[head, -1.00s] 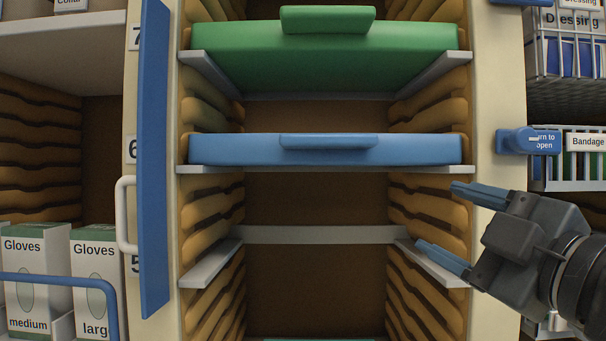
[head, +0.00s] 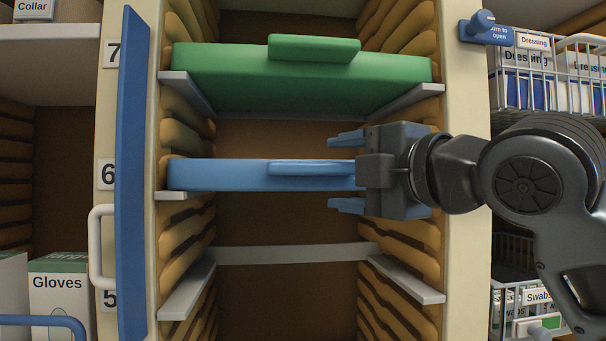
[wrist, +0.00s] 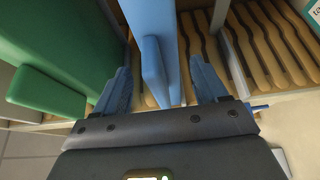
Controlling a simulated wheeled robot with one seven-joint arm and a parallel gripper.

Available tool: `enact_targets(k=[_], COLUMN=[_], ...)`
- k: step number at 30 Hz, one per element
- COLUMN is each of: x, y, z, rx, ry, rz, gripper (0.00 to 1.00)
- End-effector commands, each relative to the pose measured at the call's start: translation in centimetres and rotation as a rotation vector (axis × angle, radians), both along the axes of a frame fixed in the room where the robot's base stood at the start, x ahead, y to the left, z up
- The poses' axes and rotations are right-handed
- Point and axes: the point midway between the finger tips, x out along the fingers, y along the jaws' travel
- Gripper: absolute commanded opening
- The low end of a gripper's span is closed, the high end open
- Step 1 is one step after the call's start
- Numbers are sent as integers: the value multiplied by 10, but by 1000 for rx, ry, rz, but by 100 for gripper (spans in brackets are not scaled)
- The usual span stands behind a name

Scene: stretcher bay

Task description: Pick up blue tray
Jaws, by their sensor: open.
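The blue tray (head: 220,175) sits level in the slot marked 6, with a raised blue handle (head: 310,169) on its front. My gripper (head: 345,172) is open at the right part of the tray's front, one blue finger above the tray's level and one below. In the wrist view the blue tray (wrist: 155,70) lies between the two spread fingers, with gaps on both sides. My gripper hides the tray's right end in the head view.
A green tray (head: 230,75) with a green handle rests in slot 7 just above. Slot 5 below has bare rails (head: 188,290). An open blue door panel (head: 130,180) with a white handle stands left. Wire baskets (head: 545,80) hang right.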

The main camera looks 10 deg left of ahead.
Motion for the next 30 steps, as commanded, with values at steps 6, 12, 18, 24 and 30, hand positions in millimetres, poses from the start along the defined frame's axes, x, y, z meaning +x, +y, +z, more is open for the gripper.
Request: enact_targets(k=[6, 12, 18, 24, 30], x=[19, 22, 22, 22, 22], y=[20, 22, 22, 21, 21], z=[1, -1, -1, -1, 0], rx=[0, 0, 1, 1, 1], ry=[1, 0, -1, 0, -1], rz=[1, 0, 0, 0, 0], gripper=[72, 72, 62, 43, 24])
